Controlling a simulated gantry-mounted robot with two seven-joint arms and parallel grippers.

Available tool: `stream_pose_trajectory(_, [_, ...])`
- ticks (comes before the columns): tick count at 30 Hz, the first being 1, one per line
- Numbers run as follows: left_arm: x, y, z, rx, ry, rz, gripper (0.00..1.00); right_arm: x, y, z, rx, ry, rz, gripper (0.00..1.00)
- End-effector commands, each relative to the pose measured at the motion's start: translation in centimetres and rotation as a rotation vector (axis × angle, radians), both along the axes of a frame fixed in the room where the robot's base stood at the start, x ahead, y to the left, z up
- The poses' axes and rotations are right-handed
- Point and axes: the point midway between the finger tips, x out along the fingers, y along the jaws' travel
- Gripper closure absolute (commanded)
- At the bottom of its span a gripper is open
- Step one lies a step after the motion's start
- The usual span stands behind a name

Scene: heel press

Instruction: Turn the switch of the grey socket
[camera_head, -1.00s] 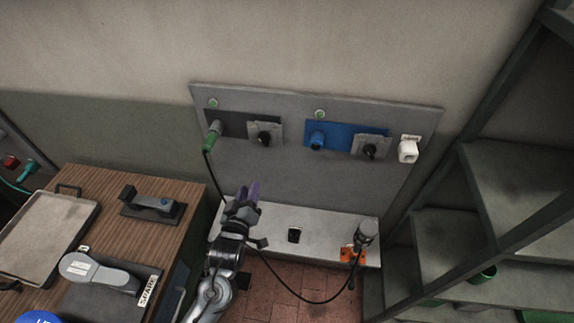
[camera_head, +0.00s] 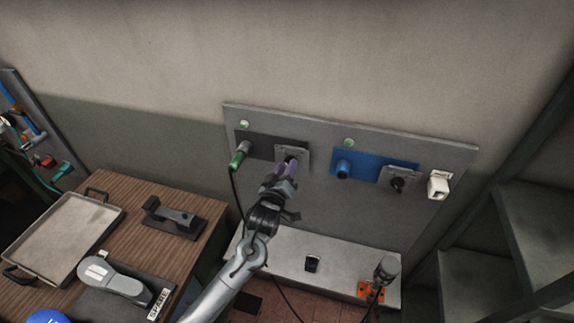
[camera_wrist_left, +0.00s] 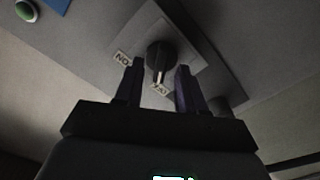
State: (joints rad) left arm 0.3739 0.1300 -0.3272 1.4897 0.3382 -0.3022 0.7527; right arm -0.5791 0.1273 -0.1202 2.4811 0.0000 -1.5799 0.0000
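The grey socket is a dark grey plate (camera_head: 255,147) at the left of the wall panel, with a green-ended plug (camera_head: 238,157) at its left end. Its switch is a black knob, mostly hidden behind my fingers in the head view; in the left wrist view the black knob (camera_wrist_left: 160,60) shows on a light square plate with two small labels. Its pale pointer mark is towards the lower label. My left gripper (camera_head: 287,168) is open, its purple fingers either side of the knob in the wrist view. I cannot tell whether they touch it. My right gripper is out of view.
The blue socket (camera_head: 365,168) with its own black switch (camera_head: 397,184) is to the right, then a white box (camera_head: 438,185). A ledge (camera_head: 335,262) below holds a black item and an orange-based device (camera_head: 371,291). A wooden table (camera_head: 150,195) stands left.

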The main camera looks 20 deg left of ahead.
Motion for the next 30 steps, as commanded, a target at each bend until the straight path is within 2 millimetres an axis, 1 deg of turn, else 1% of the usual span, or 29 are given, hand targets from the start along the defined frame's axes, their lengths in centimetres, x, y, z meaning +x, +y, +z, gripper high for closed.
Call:
stream_pose_trajectory(1, [0.46, 0.01, 0.10, 0.000, 0.000, 0.000, 0.61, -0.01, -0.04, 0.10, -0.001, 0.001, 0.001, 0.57])
stream_pose_trajectory(6, [1.18, 0.06, 0.01, -0.001, 0.001, -0.001, 0.61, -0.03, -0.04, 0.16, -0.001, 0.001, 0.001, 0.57])
stream_pose_trajectory(15, [1.30, 0.08, -0.02, -0.001, 0.001, -0.001, 0.61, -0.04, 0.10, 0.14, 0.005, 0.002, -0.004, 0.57])
stream_pose_trajectory(17, [1.30, 0.08, -0.01, -0.001, 0.001, -0.001, 0.68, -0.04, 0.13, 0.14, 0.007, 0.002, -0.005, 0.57])
stream_pose_trajectory(18, [1.30, 0.08, -0.02, -0.001, 0.001, -0.001, 0.74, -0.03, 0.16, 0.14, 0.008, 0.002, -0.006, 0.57])
stream_pose_trajectory(23, [1.29, 0.09, -0.01, -0.001, 0.001, -0.001, 0.99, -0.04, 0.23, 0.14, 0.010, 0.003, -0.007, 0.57])
stream_pose_trajectory(30, [1.28, 0.09, 0.00, 0.002, 0.001, -0.001, 1.00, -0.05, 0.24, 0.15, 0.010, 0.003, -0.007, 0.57])
